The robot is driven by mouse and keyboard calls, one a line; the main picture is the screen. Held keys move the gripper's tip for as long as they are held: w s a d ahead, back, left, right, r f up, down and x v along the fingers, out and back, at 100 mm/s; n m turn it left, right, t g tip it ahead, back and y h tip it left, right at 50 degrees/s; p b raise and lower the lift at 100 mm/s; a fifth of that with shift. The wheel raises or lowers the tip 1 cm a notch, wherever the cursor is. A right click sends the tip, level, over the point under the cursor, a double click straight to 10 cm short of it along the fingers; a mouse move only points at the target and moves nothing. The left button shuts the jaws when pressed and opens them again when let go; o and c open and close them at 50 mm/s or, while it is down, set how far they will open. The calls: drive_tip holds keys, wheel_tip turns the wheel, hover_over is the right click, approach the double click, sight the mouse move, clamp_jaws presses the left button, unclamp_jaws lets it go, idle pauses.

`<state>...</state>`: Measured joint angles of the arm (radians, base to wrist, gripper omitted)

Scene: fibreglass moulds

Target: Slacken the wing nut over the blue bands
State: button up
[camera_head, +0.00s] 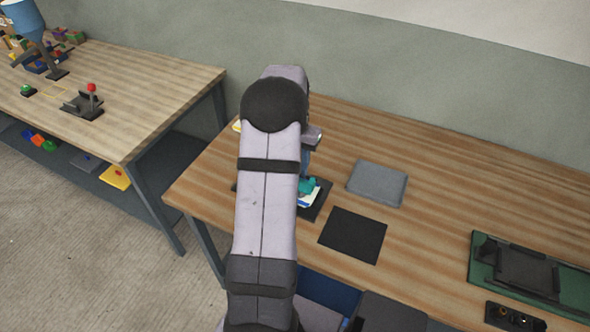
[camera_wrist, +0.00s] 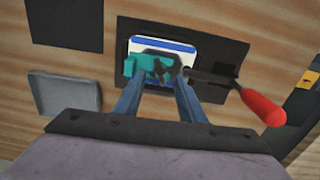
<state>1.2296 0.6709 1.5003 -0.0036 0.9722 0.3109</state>
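A white plate with blue bands (camera_wrist: 163,41) lies on a dark mat; its edge also shows in the head view (camera_head: 309,198). A teal part (camera_wrist: 145,68) sits over it and shows in the head view (camera_head: 308,184). A small dark piece beside the teal part may be the wing nut (camera_wrist: 172,66); it is too small to be sure. My gripper (camera_wrist: 160,80) points down over these parts, its two blue-grey fingers apart on either side. Whether the fingertips touch anything cannot be told. In the head view my arm hides most of this spot.
A red-handled tool (camera_wrist: 262,107) lies close to the right of the plate in the wrist view. A grey tray (camera_head: 377,183) and a black mat (camera_head: 353,235) lie nearby. A green board with a dark fixture (camera_head: 480,262) is at far right.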

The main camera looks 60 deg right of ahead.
drive_tip(key=shift+f+p, duration=0.35)
drive_tip(key=shift+f, duration=1.25)
clamp_jaws()
drive_tip(key=shift+n, duration=0.6)
drive_tip(key=n, duration=0.4)
drive_tip(key=shift+w+r+n, duration=0.1)
drive_tip(key=shift+w+n, duration=0.05)
drive_tip(key=shift+n, duration=0.25)
drive_tip(key=n, duration=0.5)
drive_tip(key=shift+w, duration=0.1)
drive_tip(key=shift+n, duration=0.3)
